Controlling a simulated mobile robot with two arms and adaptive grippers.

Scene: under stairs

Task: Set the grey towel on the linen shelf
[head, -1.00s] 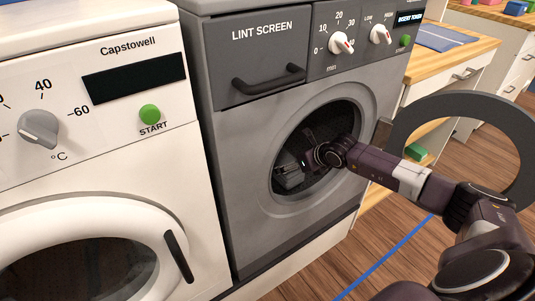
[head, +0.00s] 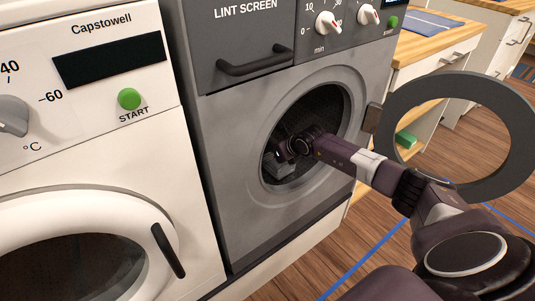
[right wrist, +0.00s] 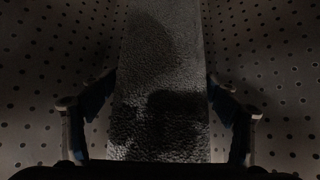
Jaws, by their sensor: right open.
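The grey towel (right wrist: 160,65) lies in the dark, perforated drum of the grey dryer (head: 230,188) and runs up the middle of the right wrist view. My right gripper (right wrist: 160,112) is open, with one finger on each side of the towel. In the head view my right arm reaches through the dryer's round opening, and the gripper (head: 277,165) is inside, dim and partly hidden. I cannot tell whether the fingers touch the towel. My left gripper is not in view. I cannot pick out the linen shelf for certain.
The dryer's ring-shaped door (head: 520,150) stands open at the right, close to my arm. A white washer (head: 105,165) with a shut door is at the left.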

